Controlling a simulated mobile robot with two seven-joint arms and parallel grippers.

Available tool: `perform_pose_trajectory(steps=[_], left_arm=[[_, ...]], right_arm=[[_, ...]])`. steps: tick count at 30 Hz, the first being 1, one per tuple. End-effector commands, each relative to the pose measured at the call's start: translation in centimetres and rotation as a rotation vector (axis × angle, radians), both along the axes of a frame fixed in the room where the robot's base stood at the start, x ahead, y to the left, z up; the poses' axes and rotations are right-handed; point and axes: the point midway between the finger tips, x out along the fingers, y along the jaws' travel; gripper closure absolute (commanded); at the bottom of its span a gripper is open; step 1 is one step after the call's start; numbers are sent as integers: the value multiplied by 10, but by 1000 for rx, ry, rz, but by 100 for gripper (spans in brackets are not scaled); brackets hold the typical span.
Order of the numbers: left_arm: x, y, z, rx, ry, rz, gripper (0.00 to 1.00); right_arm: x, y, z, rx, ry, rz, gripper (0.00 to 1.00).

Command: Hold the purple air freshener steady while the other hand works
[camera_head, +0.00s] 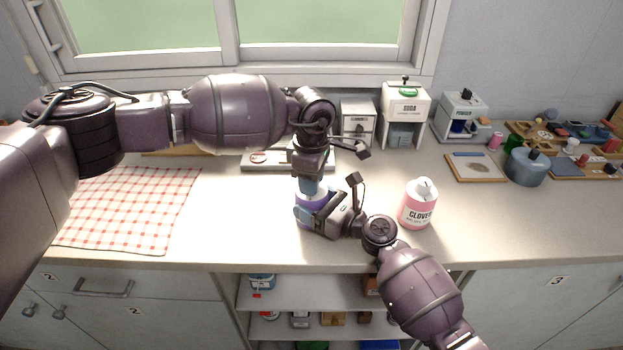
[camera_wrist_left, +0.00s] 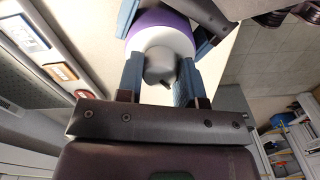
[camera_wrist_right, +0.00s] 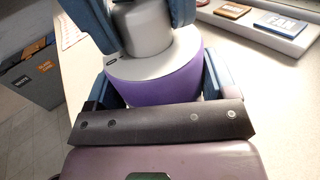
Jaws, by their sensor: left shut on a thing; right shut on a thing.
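The purple air freshener (camera_head: 316,199) is near the counter's front edge, mostly hidden by my grippers. The right wrist view shows its purple body (camera_wrist_right: 170,88), pale top and grey upper piece (camera_wrist_right: 148,28). My right gripper (camera_head: 320,210) is shut on the purple body from the side, one blue finger on each side (camera_wrist_right: 160,85). My left gripper (camera_head: 309,186) comes from above and is shut on the grey upper piece, which also shows in the left wrist view (camera_wrist_left: 159,66). Whether the base touches the counter is hidden.
A checked cloth (camera_head: 130,205) lies at left. White dispensers (camera_head: 404,105) stand along the back. A blue-grey pot (camera_head: 526,168) and trays are at right. Open shelves (camera_head: 330,292) lie below the counter.

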Motion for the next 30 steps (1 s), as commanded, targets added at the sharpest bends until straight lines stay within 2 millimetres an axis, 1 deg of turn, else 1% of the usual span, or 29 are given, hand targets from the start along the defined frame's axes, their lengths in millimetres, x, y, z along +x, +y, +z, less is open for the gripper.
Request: perform_pose_trajectory(steps=[8, 19, 20, 24, 25, 30], left_arm=[[0, -1, 1, -1, -1, -52, 90], [0, -1, 1, -1, -1, -55, 90], [0, -1, 1, -2, 0, -54, 64], [0, -1, 1, -1, 0, -54, 43], [0, -1, 1, -1, 0, -54, 40], [0, 0, 0, -1, 0, -53, 40]], right_arm=[[0, 0, -1, -1, 2, 0, 53], [0, 0, -1, -1, 2, 0, 53], [0, 0, -1, -1, 2, -1, 53], [0, 0, -1, -1, 2, -1, 53], [0, 0, -1, -1, 2, -1, 53], [0, 0, -1, -1, 2, 0, 53]])
